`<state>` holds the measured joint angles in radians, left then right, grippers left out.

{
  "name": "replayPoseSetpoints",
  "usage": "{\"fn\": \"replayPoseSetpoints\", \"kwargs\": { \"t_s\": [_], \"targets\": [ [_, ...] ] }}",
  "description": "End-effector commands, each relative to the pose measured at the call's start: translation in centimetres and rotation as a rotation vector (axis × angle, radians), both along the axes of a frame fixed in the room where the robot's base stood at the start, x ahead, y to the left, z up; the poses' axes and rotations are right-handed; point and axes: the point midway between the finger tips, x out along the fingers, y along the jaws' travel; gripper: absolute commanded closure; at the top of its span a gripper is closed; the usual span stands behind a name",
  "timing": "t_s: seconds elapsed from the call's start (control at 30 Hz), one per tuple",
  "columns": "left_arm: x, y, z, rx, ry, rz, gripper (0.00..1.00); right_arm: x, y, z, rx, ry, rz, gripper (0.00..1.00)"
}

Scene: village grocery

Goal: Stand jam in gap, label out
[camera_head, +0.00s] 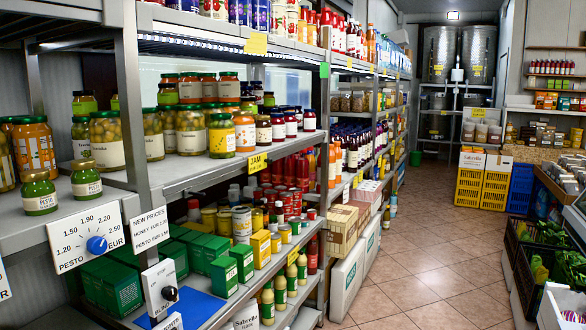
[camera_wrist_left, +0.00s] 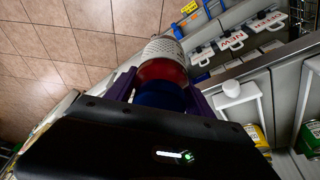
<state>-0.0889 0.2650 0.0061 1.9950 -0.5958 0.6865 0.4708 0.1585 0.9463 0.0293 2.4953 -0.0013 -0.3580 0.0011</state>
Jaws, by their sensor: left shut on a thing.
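In the left wrist view my left gripper (camera_wrist_left: 160,88) has its purple fingers shut on a jam jar (camera_wrist_left: 162,71). The jar has a blue end towards the palm, a red body and a pale dotted band at its far end. Which way its label faces, I cannot tell. In the head view a yellow JAM tag (camera_head: 257,162) hangs on the middle shelf (camera_head: 205,168). Several dark red jars (camera_head: 291,124) stand in a row above and right of it. I cannot clearly make out a gap among them. Neither gripper shows in the head view.
Pickle jars (camera_head: 107,140) and pesto jars (camera_head: 39,192) stand on the left shelf. A pesto dial sign (camera_head: 88,243) and a switch box (camera_head: 162,289) stick out at the front. The tiled floor (camera_head: 415,270) is clear.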

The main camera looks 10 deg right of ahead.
Motion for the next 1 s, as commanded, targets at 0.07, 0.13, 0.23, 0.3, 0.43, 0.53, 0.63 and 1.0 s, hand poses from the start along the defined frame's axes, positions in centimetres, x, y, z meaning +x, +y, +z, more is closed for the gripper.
{"fn": "replayPoseSetpoints", "kwargs": {
  "t_s": [0.07, 0.13, 0.23, 0.3, 0.43, 0.53, 0.63, 1.0],
  "targets": [
    [0.1, 0.0, 0.1, -0.001, -0.003, 0.000, 1.00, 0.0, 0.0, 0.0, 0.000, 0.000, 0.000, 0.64],
    [0.1, 0.0, 0.1, -0.001, -0.003, 0.000, 1.00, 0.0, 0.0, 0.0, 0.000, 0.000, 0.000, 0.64],
    [0.1, 0.0, 0.1, -0.001, -0.003, 0.000, 1.00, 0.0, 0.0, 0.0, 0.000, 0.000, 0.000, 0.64],
    [0.1, 0.0, 0.1, -0.001, -0.003, 0.000, 1.00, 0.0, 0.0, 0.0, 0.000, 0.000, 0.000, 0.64],
    [0.0, -0.2, -0.4, -0.003, 0.001, -0.002, 1.00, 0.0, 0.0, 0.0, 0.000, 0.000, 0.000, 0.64],
    [-0.3, -0.5, -2.3, -0.009, 0.009, -0.006, 1.00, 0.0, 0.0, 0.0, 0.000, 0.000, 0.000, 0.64],
    [-0.9, -1.1, -5.5, -0.017, 0.019, -0.009, 1.00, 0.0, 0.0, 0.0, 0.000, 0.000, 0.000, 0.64],
    [-3.8, -0.1, -14.2, -0.001, 0.000, -0.001, 1.00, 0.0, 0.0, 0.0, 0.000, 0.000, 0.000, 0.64]
  ]
}}
